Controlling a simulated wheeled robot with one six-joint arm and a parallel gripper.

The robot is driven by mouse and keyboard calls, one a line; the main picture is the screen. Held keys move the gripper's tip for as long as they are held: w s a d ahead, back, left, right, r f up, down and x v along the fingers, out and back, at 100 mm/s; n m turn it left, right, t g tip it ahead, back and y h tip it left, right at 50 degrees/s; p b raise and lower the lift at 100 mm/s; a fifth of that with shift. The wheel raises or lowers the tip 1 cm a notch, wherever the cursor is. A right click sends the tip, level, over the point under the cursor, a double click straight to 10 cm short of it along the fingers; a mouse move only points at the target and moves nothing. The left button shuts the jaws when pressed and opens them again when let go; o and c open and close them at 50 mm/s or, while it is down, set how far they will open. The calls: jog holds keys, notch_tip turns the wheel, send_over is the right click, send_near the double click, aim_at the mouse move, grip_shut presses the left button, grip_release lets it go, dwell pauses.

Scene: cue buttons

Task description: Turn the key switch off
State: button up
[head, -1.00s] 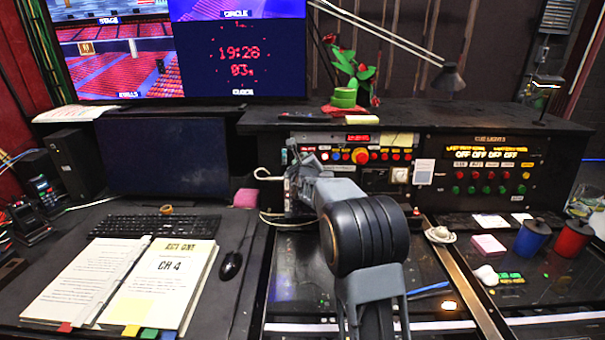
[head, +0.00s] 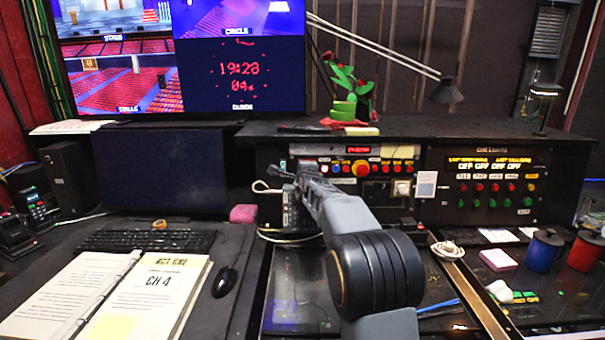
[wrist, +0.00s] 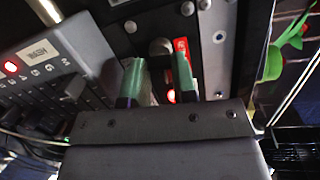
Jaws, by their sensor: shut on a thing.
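In the wrist view, the two green fingers of my gripper (wrist: 158,82) reach up to the panel, one on each side of a dark, rounded piece that appears to be the key switch (wrist: 160,48). The gripper is shut on it. A red label and a red glow show beside and behind the right finger. In the head view, my gripper (head: 283,167) is at the left end of the console panel (head: 327,168), and my arm hides part of that panel. The key switch cannot be made out there, and its turned position is unclear.
The panel holds a large red button (head: 361,168) and several small lit buttons. To the right is the cue lights panel (head: 490,187). A cable (head: 268,186) loops beside my gripper. A keyboard (head: 148,241), an open script (head: 150,290) and mugs stand on the desk.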

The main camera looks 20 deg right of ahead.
jog(key=shift+r+n, duration=0.1)
jog(key=shift+n, duration=0.5)
jog(key=o, duration=0.9)
jog(key=b+v, duration=0.1)
jog(key=v, duration=1.2)
jog(key=shift+s+a+r, duration=0.15)
jog(key=shift+s+r, duration=0.05)
jog(key=shift+s, duration=0.15)
